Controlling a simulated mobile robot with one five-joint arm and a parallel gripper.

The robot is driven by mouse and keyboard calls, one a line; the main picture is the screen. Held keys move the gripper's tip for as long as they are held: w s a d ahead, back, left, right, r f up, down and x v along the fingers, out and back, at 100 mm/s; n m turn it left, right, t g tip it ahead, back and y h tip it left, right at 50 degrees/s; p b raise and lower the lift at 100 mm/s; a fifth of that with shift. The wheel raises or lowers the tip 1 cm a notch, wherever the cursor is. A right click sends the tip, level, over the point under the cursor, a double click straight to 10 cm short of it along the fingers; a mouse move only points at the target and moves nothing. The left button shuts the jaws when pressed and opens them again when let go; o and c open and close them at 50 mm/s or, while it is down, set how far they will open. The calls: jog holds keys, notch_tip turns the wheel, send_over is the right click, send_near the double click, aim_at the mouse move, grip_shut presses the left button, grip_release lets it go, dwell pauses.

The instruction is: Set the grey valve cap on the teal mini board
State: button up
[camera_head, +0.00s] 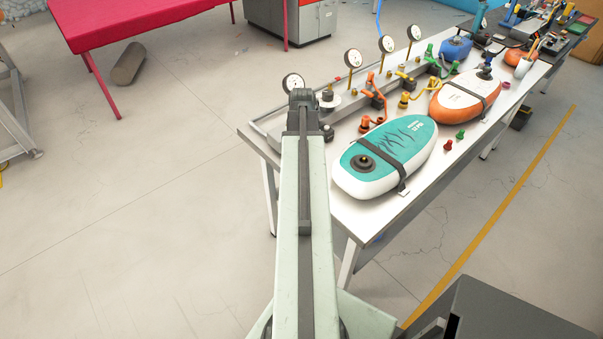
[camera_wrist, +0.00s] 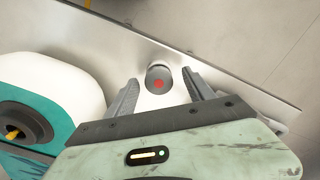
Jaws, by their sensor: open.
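The grey valve cap (camera_wrist: 158,80), a short round piece with a red centre, stands on the metal bench top in the wrist view. My gripper (camera_wrist: 160,77) is open, with one finger on each side of the cap and gaps visible between. The teal mini board (camera_head: 418,148) lies on the near end of the bench in the head view, white-sided with a dark strap and a dark round valve (camera_head: 365,163). It also shows at the left of the wrist view (camera_wrist: 55,75), its valve having a yellow centre. My arm hides the gripper in the head view.
The bench edge (camera_wrist: 225,72) runs close beyond the cap. Gauges (camera_head: 353,59) and hose fittings line the bench's left side. An orange and white board (camera_head: 462,98) lies farther along. Small red (camera_head: 448,145) and green (camera_head: 460,134) caps stand between the boards.

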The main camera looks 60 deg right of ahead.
jog(key=shift+r, duration=0.1)
grip_shut()
jog(key=shift+r, duration=0.1)
notch_tip(320, 180, up, 10)
jog(key=p, duration=1)
